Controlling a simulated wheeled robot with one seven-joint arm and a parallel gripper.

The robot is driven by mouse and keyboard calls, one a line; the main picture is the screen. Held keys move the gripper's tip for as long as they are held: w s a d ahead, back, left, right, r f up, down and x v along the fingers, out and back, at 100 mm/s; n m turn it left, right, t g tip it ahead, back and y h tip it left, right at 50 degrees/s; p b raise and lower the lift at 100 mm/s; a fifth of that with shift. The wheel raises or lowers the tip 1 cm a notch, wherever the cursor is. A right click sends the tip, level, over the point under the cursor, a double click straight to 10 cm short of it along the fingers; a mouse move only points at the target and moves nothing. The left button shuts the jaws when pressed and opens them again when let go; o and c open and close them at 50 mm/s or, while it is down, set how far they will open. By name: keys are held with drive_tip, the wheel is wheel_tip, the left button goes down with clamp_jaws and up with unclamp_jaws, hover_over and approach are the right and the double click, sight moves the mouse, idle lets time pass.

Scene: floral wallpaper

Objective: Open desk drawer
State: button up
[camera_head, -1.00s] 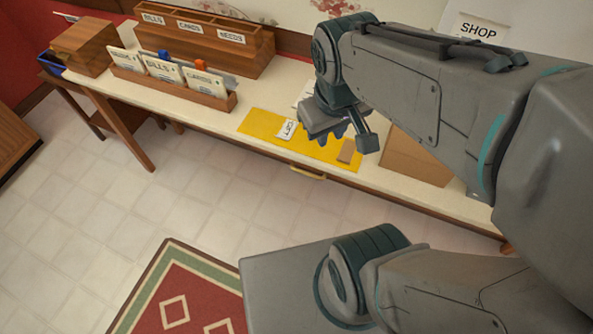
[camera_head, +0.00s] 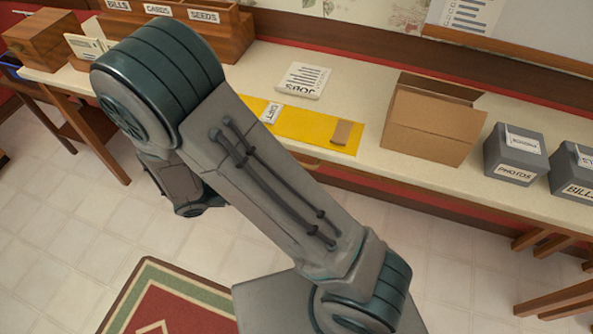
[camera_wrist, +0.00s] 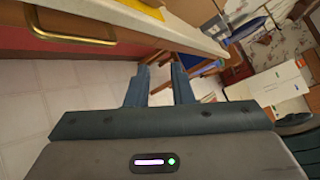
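The desk (camera_head: 350,88) has a pale top and runs across the head view. In the wrist view, a drawer front (camera_wrist: 35,55) with a brass handle (camera_wrist: 74,39) is at the upper left, under the desk's pale edge. The drawer looks shut, though only part of it shows. My gripper (camera_wrist: 160,76) points along the desk front, with its two fingers apart and nothing between them. The handle lies to the left of the fingers and is not touched.
A yellow mat (camera_head: 293,125) with small cards lies on the desk. An open cardboard box (camera_head: 425,125) and grey boxes (camera_head: 515,155) stand to the right. Wooden organizers (camera_head: 225,35) stand at the left. The tiled floor (camera_head: 60,215) in front is clear, with a rug (camera_head: 165,300).

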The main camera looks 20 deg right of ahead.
drive_tip(key=w+a+f+n+t+h+b, duration=0.2)
drive_tip(key=a+f+n+t+b, duration=0.3)
drive_tip(key=f+n+t, duration=0.6)
drive_tip(key=w+d+r, duration=0.1)
drive_tip(key=w+d, duration=0.1)
drive_tip(key=d, duration=0.1)
drive_tip(key=w+d+r+g, duration=0.1)
drive_tip(key=w+d, duration=0.1)
drive_tip(key=d, duration=0.2)
drive_tip(key=w+d+r+g, duration=0.1)
drive_tip(key=w+d, duration=0.2)
drive_tip(key=shift+d+r+n, duration=0.1)
drive_tip(key=shift+d+n, duration=0.15)
drive_tip(key=shift+n, duration=0.15)
drive_tip(key=shift+s, duration=0.1)
clamp_jaws()
